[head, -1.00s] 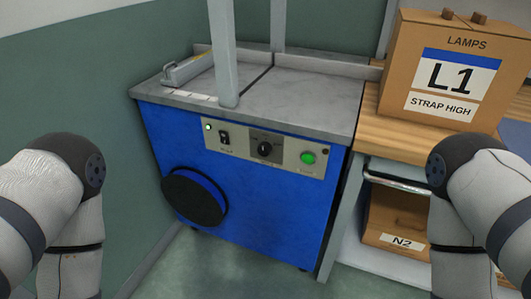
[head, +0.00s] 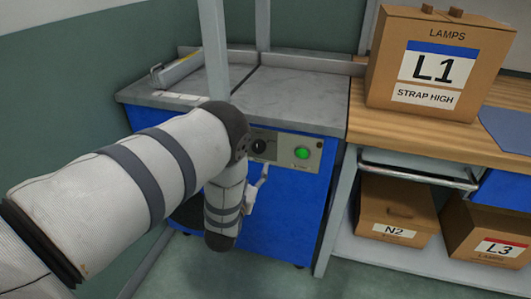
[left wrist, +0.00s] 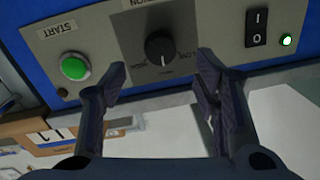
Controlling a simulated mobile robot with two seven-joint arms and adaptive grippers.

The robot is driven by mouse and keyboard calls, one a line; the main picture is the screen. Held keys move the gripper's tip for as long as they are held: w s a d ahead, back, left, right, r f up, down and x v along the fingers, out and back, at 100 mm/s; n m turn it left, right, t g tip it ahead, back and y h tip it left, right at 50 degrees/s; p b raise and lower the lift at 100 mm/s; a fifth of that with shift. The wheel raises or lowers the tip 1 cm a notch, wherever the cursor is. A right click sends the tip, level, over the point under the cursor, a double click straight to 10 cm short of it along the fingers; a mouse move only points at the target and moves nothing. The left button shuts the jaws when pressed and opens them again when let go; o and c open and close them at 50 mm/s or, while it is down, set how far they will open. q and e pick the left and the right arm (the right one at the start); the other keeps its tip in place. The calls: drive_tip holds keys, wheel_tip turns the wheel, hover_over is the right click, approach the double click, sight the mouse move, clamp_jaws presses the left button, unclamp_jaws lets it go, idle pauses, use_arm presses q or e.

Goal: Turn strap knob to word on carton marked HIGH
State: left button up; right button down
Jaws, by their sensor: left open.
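The strap knob (head: 259,146) is a round black dial on the grey control panel of the blue strapping machine (head: 285,195). In the left wrist view the panel appears upside down, with the knob (left wrist: 160,47) near the top centre; a light mark shows at its lower edge and small words surround it, hard to read. My left gripper (head: 260,182) is just below and in front of the panel. Its open fingers (left wrist: 160,76) are apart, empty and short of the knob, one to each side. The carton (head: 435,60) reads "LAMPS", "L1" and "STRAP HIGH". My right gripper is out of view.
A green START button (left wrist: 75,66) and a black rocker switch (left wrist: 256,27) flank the knob, with a lit green lamp (left wrist: 287,40). A post (head: 213,50) rises from the machine top. Cartons N2 (head: 397,212) and L3 (head: 485,232) sit on the lower shelf.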

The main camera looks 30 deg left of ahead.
sight(257, 150)
use_arm(q)
drive_tip(key=x, duration=0.3)
drive_tip(key=b+x, duration=0.1)
drive_tip(key=x, duration=0.2)
drive_tip(key=shift+w+a+f, duration=0.15)
drive_tip(key=shift+w+f, duration=0.1)
drive_tip(key=shift+w+a+r, duration=0.1)
drive_tip(key=shift+w, duration=0.15)
drive_tip(key=shift+c, duration=0.6)
drive_tip(key=c, duration=1.1)
